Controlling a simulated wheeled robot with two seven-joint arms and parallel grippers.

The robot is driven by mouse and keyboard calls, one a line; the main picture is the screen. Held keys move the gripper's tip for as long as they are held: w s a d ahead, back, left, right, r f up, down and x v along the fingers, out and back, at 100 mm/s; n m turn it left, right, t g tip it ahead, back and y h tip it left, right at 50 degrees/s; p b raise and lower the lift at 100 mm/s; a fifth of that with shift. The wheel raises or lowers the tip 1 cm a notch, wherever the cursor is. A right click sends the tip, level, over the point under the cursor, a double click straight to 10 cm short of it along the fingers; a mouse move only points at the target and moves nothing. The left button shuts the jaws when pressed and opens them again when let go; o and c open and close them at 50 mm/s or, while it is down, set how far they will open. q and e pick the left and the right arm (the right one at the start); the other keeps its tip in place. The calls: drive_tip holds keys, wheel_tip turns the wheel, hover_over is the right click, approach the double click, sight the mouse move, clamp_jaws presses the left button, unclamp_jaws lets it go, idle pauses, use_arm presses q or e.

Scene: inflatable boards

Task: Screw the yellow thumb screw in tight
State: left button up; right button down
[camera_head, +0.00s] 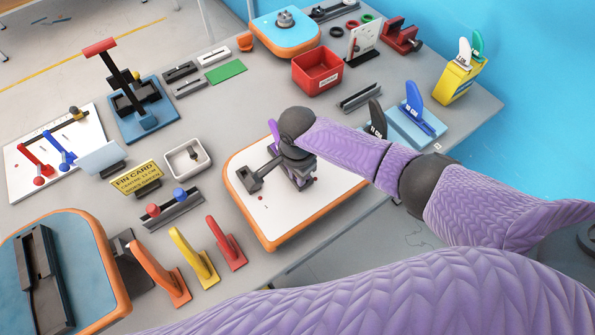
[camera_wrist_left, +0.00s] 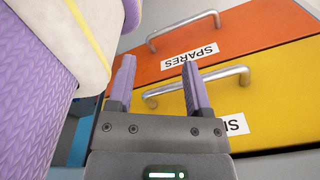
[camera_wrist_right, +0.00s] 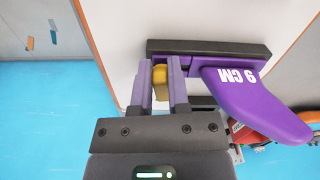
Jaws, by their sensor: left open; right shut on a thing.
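The yellow thumb screw (camera_wrist_right: 159,74) shows in the right wrist view between the fingers of my right gripper (camera_wrist_right: 160,85), which is shut on it. The screw is beside a dark bar-shaped base (camera_wrist_right: 215,48) on the white board. A purple fin marked 9 CM (camera_wrist_right: 255,102) stands in that base. In the head view my right gripper (camera_head: 299,168) is over the white, orange-rimmed board (camera_head: 275,222) and hides the screw; only a purple sliver of the fin (camera_head: 274,130) shows. My left gripper (camera_wrist_left: 158,80) is open and empty in front of drawers. How deep the screw sits cannot be told.
Orange (camera_wrist_left: 225,48) and yellow (camera_wrist_left: 275,88) drawers with metal handles are close to my left gripper. On the table, a red bin (camera_head: 317,72), a white tray (camera_head: 187,160) and red, yellow and orange fins (camera_head: 192,254) surround the board.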

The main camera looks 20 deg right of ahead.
drive_tip(key=shift+w+r+m+p, duration=0.1)
drive_tip(key=shift+r+m+p, duration=0.1)
drive_tip(key=shift+m+p, duration=0.4)
drive_tip(key=shift+w+m, duration=0.1)
drive_tip(key=shift+m, duration=0.6)
drive_tip(key=shift+f+m, duration=0.15)
drive_tip(key=shift+m, duration=0.15)
drive_tip(key=shift+p, duration=0.3)
drive_tip(key=shift+w+a+m+p, duration=0.15)
drive_tip(key=shift+m+p, duration=0.3)
drive_tip(key=shift+m, duration=0.45)
drive_tip(key=shift+w+m, duration=0.15)
drive_tip(key=shift+m, duration=0.65)
